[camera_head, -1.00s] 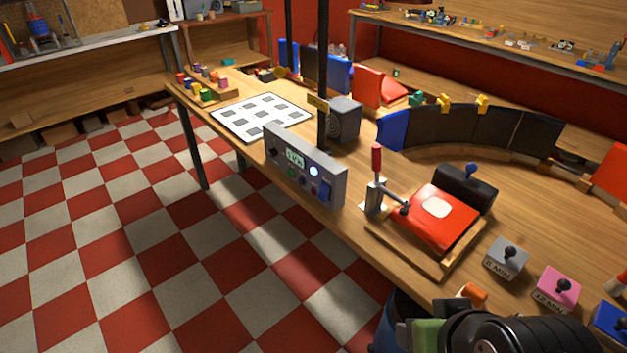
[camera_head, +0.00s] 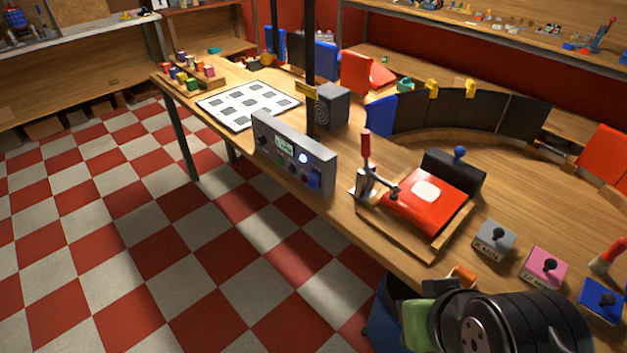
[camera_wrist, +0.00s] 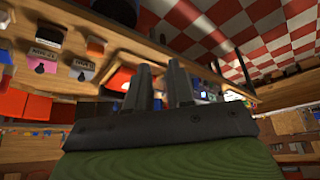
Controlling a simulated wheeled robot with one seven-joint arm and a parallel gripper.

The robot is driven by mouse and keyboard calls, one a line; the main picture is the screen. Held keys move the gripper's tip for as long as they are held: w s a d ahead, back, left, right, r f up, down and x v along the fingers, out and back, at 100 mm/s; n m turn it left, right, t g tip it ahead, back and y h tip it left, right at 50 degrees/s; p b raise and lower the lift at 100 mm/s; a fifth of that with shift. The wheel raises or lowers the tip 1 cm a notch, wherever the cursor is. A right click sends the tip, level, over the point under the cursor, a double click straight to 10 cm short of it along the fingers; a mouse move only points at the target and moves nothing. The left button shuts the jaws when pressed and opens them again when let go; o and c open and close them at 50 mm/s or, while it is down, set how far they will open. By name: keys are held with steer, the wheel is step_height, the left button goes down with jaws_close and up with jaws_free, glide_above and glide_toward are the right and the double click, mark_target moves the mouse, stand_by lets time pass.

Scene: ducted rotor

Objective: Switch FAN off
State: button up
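A grey control panel (camera_head: 265,140) stands at the near edge of the bench in the head view. Its face has a small lit display (camera_head: 284,145), knobs or buttons, a glowing white-blue light (camera_head: 302,158) and a blue rocker switch (camera_head: 315,180) at its right end. I cannot read a FAN label. I cannot tell which way the switch is tipped. My gripper (camera_wrist: 159,75) shows in the wrist view with its two dark fingers apart and nothing between them. In the head view only my arm shows at bottom right, well away from the panel; the fingertips do not show.
A dark post (camera_head: 310,70) rises behind the panel beside a grey speaker-like box (camera_head: 331,107). A red-handled lever clamp (camera_head: 366,160) and a red pad (camera_head: 415,212) lie right of the panel. Timer blocks (camera_head: 494,239) line the bench edge. The checkered floor before the panel is clear.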

jaws_close()
stand_by(1.3)
